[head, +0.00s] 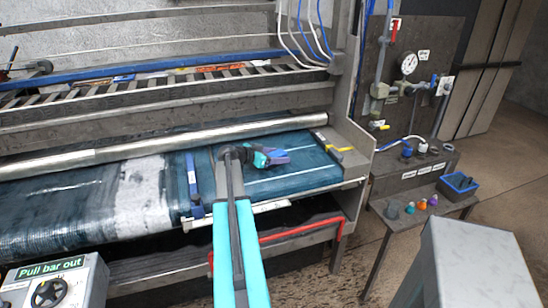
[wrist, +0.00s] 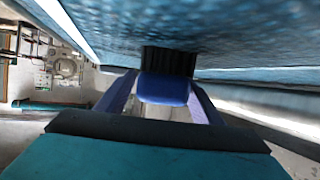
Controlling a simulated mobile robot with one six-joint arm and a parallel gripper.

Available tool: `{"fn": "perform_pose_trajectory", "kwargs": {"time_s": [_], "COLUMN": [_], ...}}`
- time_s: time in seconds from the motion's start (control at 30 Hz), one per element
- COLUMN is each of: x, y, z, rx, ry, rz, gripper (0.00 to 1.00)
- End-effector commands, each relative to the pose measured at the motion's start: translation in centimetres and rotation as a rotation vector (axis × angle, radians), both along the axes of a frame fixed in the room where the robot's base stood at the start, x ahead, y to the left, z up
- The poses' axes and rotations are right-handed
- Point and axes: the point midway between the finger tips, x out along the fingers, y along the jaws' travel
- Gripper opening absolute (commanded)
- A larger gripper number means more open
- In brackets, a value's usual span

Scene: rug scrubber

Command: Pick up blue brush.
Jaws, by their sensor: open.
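The blue brush (wrist: 163,88) shows in the wrist view, with a rounded blue body and a block of dark bristles (wrist: 168,60) beyond it. The bristles are at the blue rug surface. My gripper (head: 279,157) is open at the right part of the rug in the head view. In the wrist view its two purple-blue fingers stand on either side of the blue body. I cannot tell whether either finger touches it. In the head view I cannot clearly separate the brush from the gripper's tip.
The wet blue rug (head: 310,178) lies under a metal roller (head: 200,145). A blue-handled bar (head: 193,185) is left of my arm. A yellow-handled tool (head: 340,149) lies near the right frame post. A low table (head: 440,205) holds a blue tray (head: 458,185) and small coloured items.

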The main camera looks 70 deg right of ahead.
Motion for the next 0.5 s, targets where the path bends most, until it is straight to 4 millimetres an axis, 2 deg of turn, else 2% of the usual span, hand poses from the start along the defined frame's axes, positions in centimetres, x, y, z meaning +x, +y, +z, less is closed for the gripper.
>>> {"fn": "perform_pose_trajectory", "kwargs": {"time_s": [0.2,0.5], "x": [-0.9,-1.0], "y": [-1.6,-1.6], "z": [-0.7,-0.8], "rx": [0.000,-0.001], "ry": [0.000,0.000], "rz": [-0.001,0.001], "gripper": [0.61,0.61]}}
